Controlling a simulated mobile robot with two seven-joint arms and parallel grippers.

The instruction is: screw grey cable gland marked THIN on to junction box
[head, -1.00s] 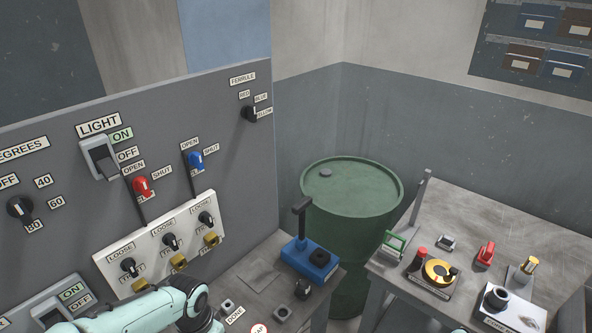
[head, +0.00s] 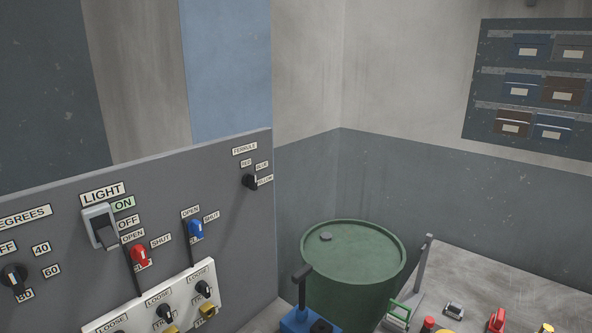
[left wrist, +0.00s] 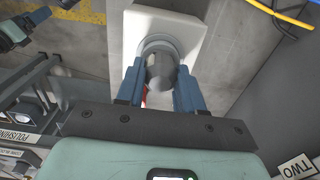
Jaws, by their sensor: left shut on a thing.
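In the left wrist view, my left gripper (left wrist: 160,88) is shut on a grey round cable gland (left wrist: 161,70) held between its two blue fingers. Its THIN marking cannot be read. Behind it is a white box (left wrist: 188,24), apparently the junction box. A grey round collar (left wrist: 158,46) shows between gland and box, and the gland looks lined up with it. I cannot tell whether the threads are engaged. Part of my other arm, with what looks like my right gripper (left wrist: 40,15), shows at the upper left corner; its jaws are unclear. Neither gripper is in the head view.
The head view shows a grey control panel (head: 60,240) with switches at left. A green drum (head: 354,262) stands in the corner beside a grey table (head: 500,285) with small tools. A blue device (head: 297,318) is at the bottom. Yellow and blue cables (left wrist: 280,12) cross the wrist view.

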